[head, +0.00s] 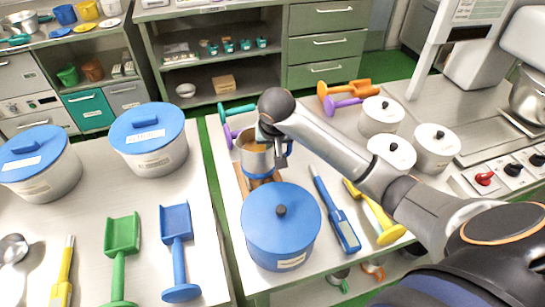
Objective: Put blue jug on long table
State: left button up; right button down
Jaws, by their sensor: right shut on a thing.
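A metal jug (253,157) with a blue band around its lower part stands out near the left edge of the right-hand steel table (298,188). It appears upright, over or on a brown wooden board (241,181); I cannot tell whether it touches the board. My right gripper (273,150) is shut on the jug at its right upper side, and the wrist hides part of the rim. My left gripper is out of view. Another steel table (95,205) lies to the left, across a green-floored gap.
A blue-lidded pot (281,225) stands just in front of the jug. A blue tool (337,212), a yellow scoop (377,217) and white lidded pots (435,147) are to the right. The left table holds blue-lidded tubs (148,140) and scoops (121,245), with bare patches between them.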

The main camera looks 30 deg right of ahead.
aim_at(273, 147)
jog(key=shift+w+a+f, duration=0.1)
jog(key=shift+w+f, duration=0.05)
jog(key=shift+f, duration=1.45)
jog(key=c, duration=1.4)
grip_release()
jog(key=shift+f, duration=0.2)
jog(key=o, duration=0.5)
jog(key=shift+v, duration=6.15)
